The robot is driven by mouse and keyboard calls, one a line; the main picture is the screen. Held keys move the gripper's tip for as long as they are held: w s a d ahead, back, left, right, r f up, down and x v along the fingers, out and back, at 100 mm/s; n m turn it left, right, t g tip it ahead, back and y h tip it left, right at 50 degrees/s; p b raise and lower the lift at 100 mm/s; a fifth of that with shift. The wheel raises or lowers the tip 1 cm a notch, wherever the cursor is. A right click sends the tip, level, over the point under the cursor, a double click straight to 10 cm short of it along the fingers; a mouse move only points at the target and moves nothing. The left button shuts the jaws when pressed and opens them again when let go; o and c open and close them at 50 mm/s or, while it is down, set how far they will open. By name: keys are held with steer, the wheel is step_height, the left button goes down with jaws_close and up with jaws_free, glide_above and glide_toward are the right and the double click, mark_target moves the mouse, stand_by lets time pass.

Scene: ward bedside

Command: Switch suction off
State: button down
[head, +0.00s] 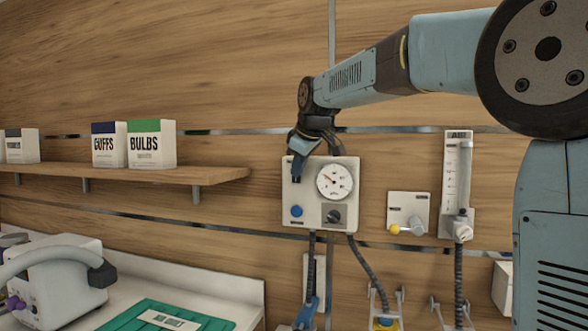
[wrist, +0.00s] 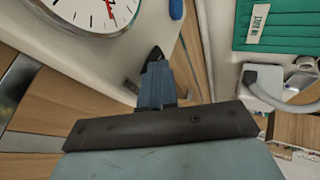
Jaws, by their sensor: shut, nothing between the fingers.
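The suction unit is a white wall box (head: 318,213) with a round gauge (head: 335,182), a blue button (head: 296,211) at its lower left and a dark rotary knob (head: 334,215) on a grey plate at its lower right. The gauge needle points up and left. My gripper (head: 297,174) is shut and empty, in front of the box's upper left, left of the gauge and above the blue button. In the wrist view the closed fingers (wrist: 155,58) point towards the white face, with the gauge (wrist: 98,12) and part of the blue button (wrist: 176,9) at the top. The knob is outside that view.
Right of the box are a white plate with a yellow-tipped lever (head: 407,228) and a flowmeter (head: 457,180). Dark hoses hang below. A shelf (head: 205,175) with boxes is at left. Below it are a white machine (head: 65,270) and a green tray (head: 130,315).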

steer(key=shift+a, duration=0.2)
steer(key=shift+r, duration=0.8)
steer(key=a+v, duration=0.1)
steer(key=v, duration=1.1)
steer(key=shift+s+f, duration=0.2)
steer(key=shift+s, duration=0.2)
